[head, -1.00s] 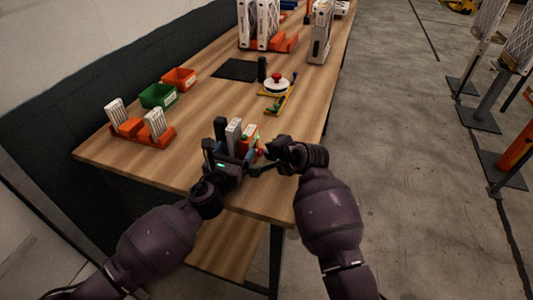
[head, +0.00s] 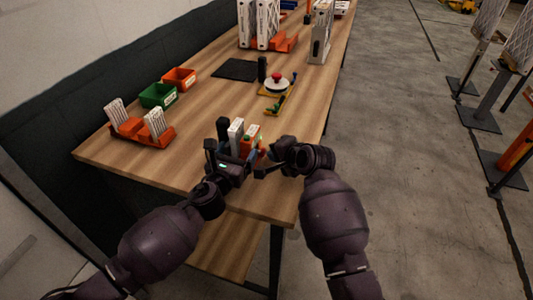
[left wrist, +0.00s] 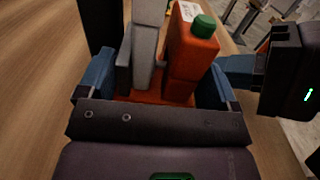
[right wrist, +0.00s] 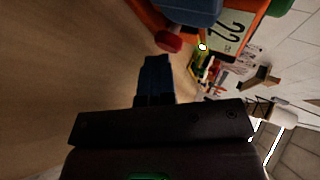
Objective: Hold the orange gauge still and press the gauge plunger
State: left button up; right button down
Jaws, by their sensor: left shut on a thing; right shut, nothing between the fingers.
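The orange gauge (head: 252,133) stands near the table's front edge, beside a pale grey block (head: 236,132). In the left wrist view the gauge (left wrist: 190,65) has a green cap (left wrist: 203,26) and an orange base. My left gripper (left wrist: 155,88) is shut on the gauge, with one blue finger at each side of the base. The red plunger (right wrist: 168,42) shows in the right wrist view, next to a label reading 22. My right gripper (right wrist: 156,62) is shut and empty, its tips just beside the plunger; contact cannot be told. The right gripper's tips are hard to make out in the head view.
An orange holder with white filters (head: 143,133), a green bin (head: 158,96) and an orange bin (head: 179,78) stand at the left. A red button on a round white base (head: 277,80) and a dark mat (head: 235,69) lie farther back.

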pick_arm(q)
jog(key=shift+a, duration=0.1)
pick_arm(e)
jog(key=shift+s+d, duration=0.1)
jog(key=shift+d, duration=0.6)
jog(key=shift+d, duration=0.2)
pick_arm(q)
jog(key=shift+a, duration=0.1)
pick_arm(e)
jog(key=shift+s+d, duration=0.25)
jog(key=shift+d, duration=0.45)
jog(key=shift+s+d, duration=0.2)
jog(key=shift+d, duration=0.55)
jog(key=shift+s+d, duration=0.25)
jog(key=shift+d, duration=0.45)
pick_arm(q)
jog(key=o, duration=1)
